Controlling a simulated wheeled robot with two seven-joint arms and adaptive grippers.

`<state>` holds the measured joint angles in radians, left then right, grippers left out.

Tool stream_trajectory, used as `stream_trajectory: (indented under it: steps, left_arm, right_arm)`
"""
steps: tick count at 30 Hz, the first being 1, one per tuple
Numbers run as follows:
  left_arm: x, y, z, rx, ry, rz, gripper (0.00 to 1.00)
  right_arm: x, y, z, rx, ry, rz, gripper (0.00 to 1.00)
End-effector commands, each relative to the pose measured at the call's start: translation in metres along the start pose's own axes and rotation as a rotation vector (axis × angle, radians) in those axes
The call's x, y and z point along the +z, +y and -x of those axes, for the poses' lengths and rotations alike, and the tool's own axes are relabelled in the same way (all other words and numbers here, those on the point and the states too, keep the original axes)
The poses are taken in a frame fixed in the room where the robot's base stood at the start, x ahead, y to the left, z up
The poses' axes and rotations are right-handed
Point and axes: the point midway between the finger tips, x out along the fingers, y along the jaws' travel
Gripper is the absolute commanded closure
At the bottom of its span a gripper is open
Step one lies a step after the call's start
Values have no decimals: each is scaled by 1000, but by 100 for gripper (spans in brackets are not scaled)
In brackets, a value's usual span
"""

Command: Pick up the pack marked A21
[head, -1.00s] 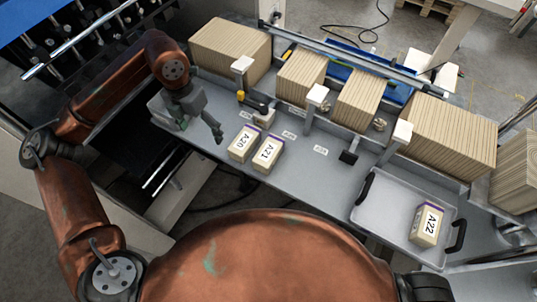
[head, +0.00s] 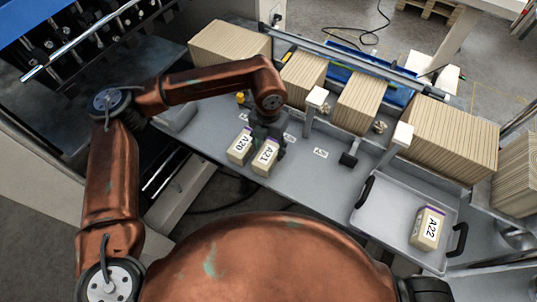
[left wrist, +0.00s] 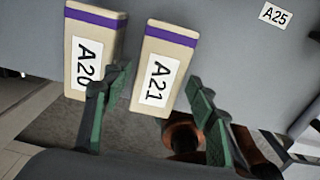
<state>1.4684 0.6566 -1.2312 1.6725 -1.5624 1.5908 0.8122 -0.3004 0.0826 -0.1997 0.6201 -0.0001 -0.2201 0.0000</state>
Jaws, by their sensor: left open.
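The pack marked A21 (head: 265,157) is a beige block with a purple band and a white label, lying on the grey table. In the left wrist view the A21 pack (left wrist: 158,72) lies between the line of my two open fingers. My left gripper (head: 266,136) is over the far end of the pack and hides part of it; its green-padded fingers (left wrist: 160,108) are apart and hold nothing. The A20 pack (head: 240,147) stands close beside A21 on the left, and the left finger overlaps A20 (left wrist: 88,50) in the wrist view. My right gripper is not in view.
A tray (head: 387,206) at the right holds the pack marked A22 (head: 427,228). Stacks of kraft sheets (head: 358,101) and posts with white tops (head: 316,98) line the back.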

Motion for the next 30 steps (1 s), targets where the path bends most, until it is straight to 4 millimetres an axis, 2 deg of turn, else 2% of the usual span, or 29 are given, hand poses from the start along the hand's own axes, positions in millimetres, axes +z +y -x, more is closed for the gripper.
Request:
stream_trajectory:
  steps: [1, 6, 12, 30]
  left_arm:
    - [-2, -1, -6, 0, 4, -1, 48]
    - [-1, -1, -26, 0, 1, -1, 48]
    - [-1, -1, -28, 0, 0, -1, 48]
    - [-1, 0, -27, 0, 0, 0, 89]
  right_arm:
    - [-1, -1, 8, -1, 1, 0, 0]
    - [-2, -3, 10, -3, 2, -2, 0]
    - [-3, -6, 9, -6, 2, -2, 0]
    - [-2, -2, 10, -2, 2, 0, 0]
